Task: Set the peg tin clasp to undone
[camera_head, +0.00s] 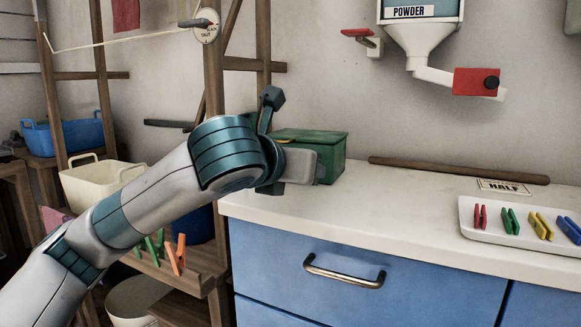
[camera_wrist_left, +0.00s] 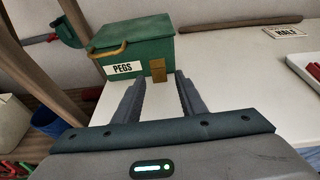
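The peg tin (camera_head: 331,155) is a green box with its lid down, on the left end of the white counter. In the left wrist view the tin (camera_wrist_left: 138,45) shows a "PEGS" label and a small brass clasp (camera_wrist_left: 158,70) low on its front, right of the label. I cannot tell whether the clasp is fastened. A curved brass handle (camera_wrist_left: 107,50) is at the left. My left gripper (camera_wrist_left: 159,80) is open and empty, its fingers apart and pointing at the tin with the clasp between them in the picture. In the head view my wrist hides part of the tin. My right gripper is out of view.
A wooden rod (camera_head: 460,170) lies along the back of the counter. The counter between tin and tray is clear. A wooden rack (camera_head: 214,110) stands left.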

